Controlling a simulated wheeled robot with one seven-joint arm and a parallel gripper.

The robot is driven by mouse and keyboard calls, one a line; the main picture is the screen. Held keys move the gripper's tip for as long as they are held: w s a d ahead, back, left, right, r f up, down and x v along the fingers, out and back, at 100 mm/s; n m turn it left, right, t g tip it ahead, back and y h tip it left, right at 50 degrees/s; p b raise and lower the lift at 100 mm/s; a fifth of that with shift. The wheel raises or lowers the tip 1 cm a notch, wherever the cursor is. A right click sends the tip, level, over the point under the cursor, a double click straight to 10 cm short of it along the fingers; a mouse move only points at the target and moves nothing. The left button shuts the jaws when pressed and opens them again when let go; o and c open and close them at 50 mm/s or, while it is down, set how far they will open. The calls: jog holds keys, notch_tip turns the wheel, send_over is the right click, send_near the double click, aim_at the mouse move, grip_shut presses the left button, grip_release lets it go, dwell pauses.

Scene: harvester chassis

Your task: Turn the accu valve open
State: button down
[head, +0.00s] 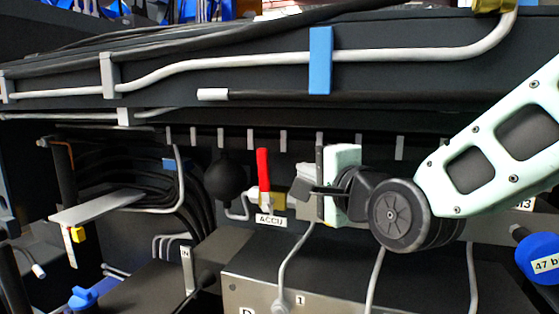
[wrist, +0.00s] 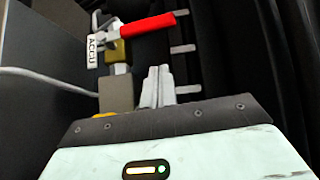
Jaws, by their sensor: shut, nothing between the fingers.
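The accu valve has a red lever handle (head: 264,170) that stands upright in the head view, above a white ACCU label (head: 270,221). In the wrist view the red handle (wrist: 147,26) points to the right from its brass-coloured body (wrist: 117,52), with the ACCU label (wrist: 92,51) beside it. My gripper (head: 302,188) is to the right of the handle in the head view, apart from it. In the wrist view my gripper's fingers (wrist: 158,74) are shut together and empty, below the handle. Part of the valve body is hidden behind the handle in the head view.
A black ball-shaped part (head: 224,176) sits left of the valve. A grey box (head: 350,287) with hoses stands below. A grey pipe (head: 200,66) with a blue clamp (head: 320,60) runs above. A blue round part (head: 538,257) is at the right edge.

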aim_at(264, 182)
jog(key=w+a+p, duration=0.3)
jog(key=a, duration=0.1)
jog(key=shift+w+a+f, duration=0.15)
jog(key=shift+w+a, duration=0.25)
jog(key=shift+a, duration=0.1)
